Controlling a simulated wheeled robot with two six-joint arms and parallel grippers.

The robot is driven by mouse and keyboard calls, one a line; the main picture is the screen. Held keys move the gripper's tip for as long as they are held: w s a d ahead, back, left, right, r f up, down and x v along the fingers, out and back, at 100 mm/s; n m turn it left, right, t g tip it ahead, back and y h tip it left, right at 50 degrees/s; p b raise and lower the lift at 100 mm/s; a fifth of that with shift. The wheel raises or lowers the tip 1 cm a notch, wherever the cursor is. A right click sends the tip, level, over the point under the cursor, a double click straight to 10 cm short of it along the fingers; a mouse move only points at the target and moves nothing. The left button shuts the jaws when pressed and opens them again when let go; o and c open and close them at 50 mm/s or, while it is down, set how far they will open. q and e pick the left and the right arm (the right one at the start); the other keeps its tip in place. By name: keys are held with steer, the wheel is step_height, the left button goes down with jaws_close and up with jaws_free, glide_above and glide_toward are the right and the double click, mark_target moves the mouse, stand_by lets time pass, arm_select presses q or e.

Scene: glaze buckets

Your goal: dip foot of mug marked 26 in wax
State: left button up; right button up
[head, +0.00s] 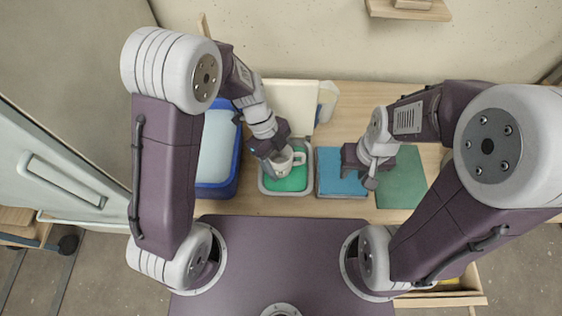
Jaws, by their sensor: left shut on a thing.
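A white mug (284,161) is held by my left gripper (276,166), which is shut on it. The mug is over a pale-rimmed tray (262,187) that holds a green surface (290,182). From above I cannot tell whether the mug's foot touches the green. No number can be read on the mug, and its foot is hidden. My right gripper (370,181) hangs over the right part of a blue square (335,178). It appears empty, but its jaws are too small to judge.
A blue tub (232,180) with a pale surface stands left of the tray. A green square (403,180) lies at the right. Behind are a white panel (289,100) and a white jug (328,99). Bare wooden tabletop (365,100) shows at the back.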

arm_select(q)
steer(key=shift+f+b, duration=0.15)
steer(key=shift+b, duration=0.2)
arm_select(e)
steer(key=shift+f, duration=0.35)
stand_by(0.8)
